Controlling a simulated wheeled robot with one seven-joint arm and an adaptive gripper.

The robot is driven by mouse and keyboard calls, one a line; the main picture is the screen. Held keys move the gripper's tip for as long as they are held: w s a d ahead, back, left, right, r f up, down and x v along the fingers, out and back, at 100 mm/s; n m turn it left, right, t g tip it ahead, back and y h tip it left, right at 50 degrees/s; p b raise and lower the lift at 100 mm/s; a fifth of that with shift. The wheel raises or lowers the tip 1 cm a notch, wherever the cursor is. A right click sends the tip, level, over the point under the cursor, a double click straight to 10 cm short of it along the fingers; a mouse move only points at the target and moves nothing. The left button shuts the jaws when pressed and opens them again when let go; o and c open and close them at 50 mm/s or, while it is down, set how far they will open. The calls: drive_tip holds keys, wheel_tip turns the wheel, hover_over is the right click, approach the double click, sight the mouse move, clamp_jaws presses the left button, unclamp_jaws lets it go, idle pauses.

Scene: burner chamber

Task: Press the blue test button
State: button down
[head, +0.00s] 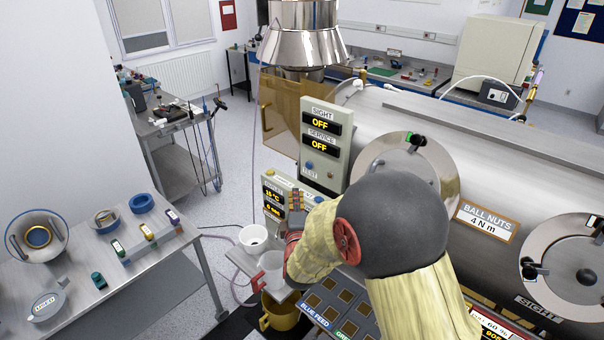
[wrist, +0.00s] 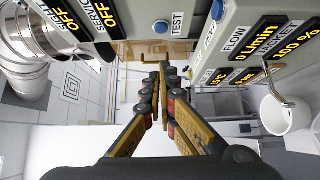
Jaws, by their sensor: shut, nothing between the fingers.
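The blue test button (head: 309,165) is on the front of an upright beige panel (head: 341,155), below the SIGHT and SERVICE displays, both reading OFF. In the wrist view the button (wrist: 160,27) is beside its TEST label, above the fingertips in the picture. My gripper (wrist: 161,72) is shut and empty. Its fingertips appear apart from the button, with the button face unobstructed. In the head view my arm hides much of the gripper, which is below the button near the lower panel.
A lower panel (head: 272,201) with temperature and flow displays stands close by; it has another blue button (wrist: 217,10). A white cup (head: 253,237) stands left of my arm. An amber transparent screen (head: 280,108) is behind the panel. The large metal chamber (head: 400,118) fills the right.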

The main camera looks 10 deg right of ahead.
approach(309, 166)
drive_tip(key=w+a, duration=0.5)
drive_tip(key=d, duration=0.1)
drive_tip(key=w+d, duration=0.1)
drive_tip(key=shift+w+d, duration=0.25)
drive_tip(key=shift+d, duration=0.15)
drive_tip(key=shift+w+d, duration=0.35)
drive_tip(key=shift+d, duration=0.1)
drive_tip(key=shift+r, duration=0.1)
